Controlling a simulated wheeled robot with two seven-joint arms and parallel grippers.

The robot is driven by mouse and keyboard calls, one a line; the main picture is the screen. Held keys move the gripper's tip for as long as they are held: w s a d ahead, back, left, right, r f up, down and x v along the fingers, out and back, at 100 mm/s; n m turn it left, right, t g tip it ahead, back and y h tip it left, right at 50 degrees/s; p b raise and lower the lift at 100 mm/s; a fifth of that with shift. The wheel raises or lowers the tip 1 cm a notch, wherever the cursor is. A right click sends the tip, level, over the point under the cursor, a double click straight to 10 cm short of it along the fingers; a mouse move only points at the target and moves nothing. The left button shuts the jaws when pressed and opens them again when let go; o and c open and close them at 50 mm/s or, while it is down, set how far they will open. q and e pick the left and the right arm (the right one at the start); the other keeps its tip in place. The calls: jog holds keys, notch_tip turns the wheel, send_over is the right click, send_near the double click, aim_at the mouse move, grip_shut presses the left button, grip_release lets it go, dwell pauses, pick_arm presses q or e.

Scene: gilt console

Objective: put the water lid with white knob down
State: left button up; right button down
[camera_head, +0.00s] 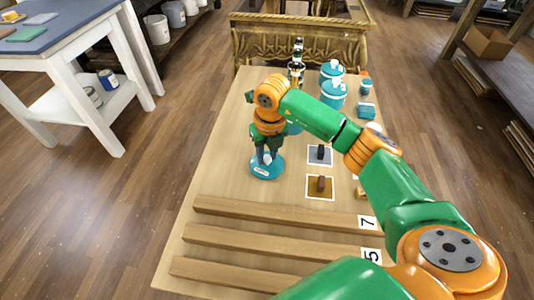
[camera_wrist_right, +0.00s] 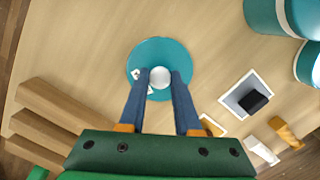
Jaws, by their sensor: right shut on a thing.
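The water lid is a round teal disc (camera_head: 266,174) with a small white label, at the left middle of the table. In the right wrist view the lid (camera_wrist_right: 154,47) has a round white knob (camera_wrist_right: 160,77) at its centre. My right gripper (camera_head: 267,157) points down over the lid. In the right wrist view its two blue fingers (camera_wrist_right: 160,80) are shut on the knob from both sides. The lid lies flat, at or very near the tabletop; I cannot tell whether it touches. My left gripper is not in view.
Teal canisters (camera_head: 333,94) stand at the back right. Three wooden bars (camera_head: 270,213) lie across the front. Bare tabletop (camera_head: 225,150) shows left of the lid.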

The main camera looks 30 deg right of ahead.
aim_at(270, 168)
jog(key=shift+f, duration=0.15)
jog(key=shift+f, duration=0.15)
jog(key=c, duration=0.6)
grip_release()
notch_tip(270, 168, up, 12)
jog(key=s, duration=0.1)
jog(key=shift+s+r+p, duration=0.2)
jog(key=shift+s+p, duration=0.05)
jog(key=shift+p, duration=0.2)
